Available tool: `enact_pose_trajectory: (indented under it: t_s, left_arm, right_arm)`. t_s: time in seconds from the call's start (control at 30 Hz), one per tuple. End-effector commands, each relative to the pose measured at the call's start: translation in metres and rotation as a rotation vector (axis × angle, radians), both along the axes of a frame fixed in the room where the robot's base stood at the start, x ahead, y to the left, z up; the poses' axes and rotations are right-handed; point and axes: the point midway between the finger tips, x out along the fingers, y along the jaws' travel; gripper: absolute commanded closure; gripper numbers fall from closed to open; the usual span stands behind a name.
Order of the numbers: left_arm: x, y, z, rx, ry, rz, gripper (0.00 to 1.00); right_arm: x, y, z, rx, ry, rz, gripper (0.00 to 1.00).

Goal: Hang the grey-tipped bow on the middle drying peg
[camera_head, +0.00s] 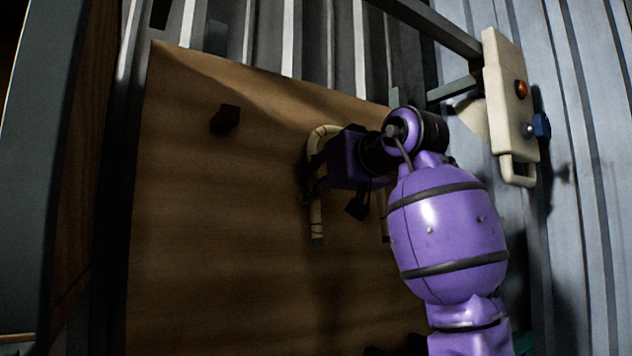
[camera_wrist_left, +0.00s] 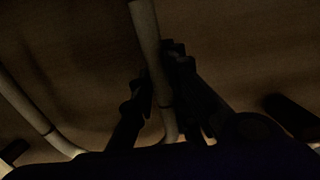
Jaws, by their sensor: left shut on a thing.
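The pale rattan bow (camera_head: 325,131) is an upside-down U in front of a brown board, its arch up and legs hanging. The tip of its left leg looks dark grey; my wrist hides much of the right side. My left gripper (camera_head: 311,183) is shut on the bow's left side below the arch. In the left wrist view the held rod (camera_wrist_left: 147,35) passes between the dark fingers (camera_wrist_left: 155,92). A dark peg (camera_head: 225,119) stands out from the board to the left, bare. I cannot tell whether a peg lies behind the bow. My right gripper is not in view.
The brown board (camera_head: 215,220) is clear at lower left. A cream box (camera_head: 507,95) with an orange button and blue knob hangs right of my arm. Ribbed metal wall stands behind. In the dim left wrist view, another pale rod (camera_wrist_left: 22,103) and a dark block (camera_wrist_left: 290,114) show.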

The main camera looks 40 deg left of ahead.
Motion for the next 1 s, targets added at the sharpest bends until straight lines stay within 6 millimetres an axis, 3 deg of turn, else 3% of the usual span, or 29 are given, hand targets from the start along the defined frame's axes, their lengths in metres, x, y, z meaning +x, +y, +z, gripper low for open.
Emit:
enact_pose_trajectory:
  t_s: [0.37,0.4,0.53,0.87,1.0]
  left_arm:
    - [-0.001,0.000,0.001,0.001,-0.001,0.000,1.00]
    - [-0.001,0.000,0.001,0.001,-0.001,0.000,0.82]
    - [-0.001,0.000,0.001,0.001,-0.001,0.000,0.65]
    - [-0.001,-0.001,0.000,0.000,0.000,0.000,0.64]
    - [-0.004,-0.014,0.003,0.001,0.000,-0.001,0.64]
  right_arm:
    - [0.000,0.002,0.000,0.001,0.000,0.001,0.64]
    - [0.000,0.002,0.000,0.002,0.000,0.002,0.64]
    - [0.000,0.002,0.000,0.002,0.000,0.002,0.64]
    - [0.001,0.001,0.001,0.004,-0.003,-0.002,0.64]
    - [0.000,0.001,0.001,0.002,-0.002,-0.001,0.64]
